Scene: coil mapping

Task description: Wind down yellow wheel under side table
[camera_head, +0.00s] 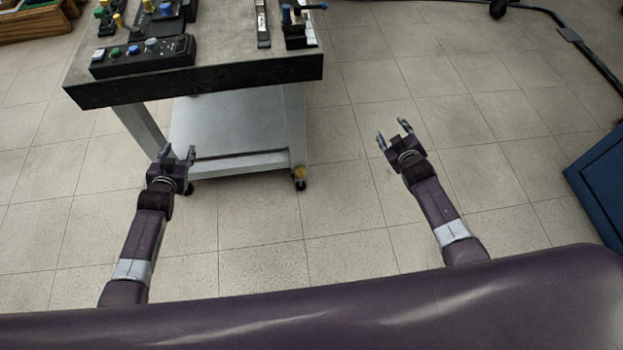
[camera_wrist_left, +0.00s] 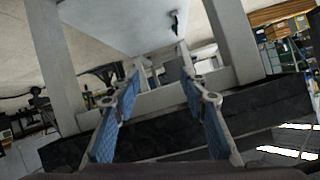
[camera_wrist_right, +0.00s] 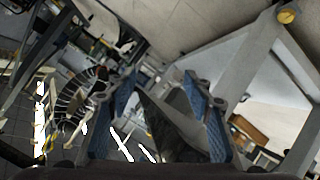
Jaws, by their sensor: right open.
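The side table (camera_head: 225,83) has a dark top on pale legs and stands at the upper left of the head view. A small yellow wheel (camera_head: 299,173) sits low at its near right leg, just above a dark caster. A yellow round part also shows on a leg in the right wrist view (camera_wrist_right: 287,16). My right gripper (camera_head: 392,133) is open and empty, over the floor to the right of the wheel and apart from it. My left gripper (camera_head: 178,152) is open and empty in front of the table's near left side.
Control boxes with coloured buttons (camera_head: 145,57) stand on the tabletop. A blue cabinet (camera_head: 598,180) is at the right edge. A dark cable or rail (camera_head: 585,52) runs along the upper right floor. The tiled floor (camera_head: 350,215) between my arms is clear.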

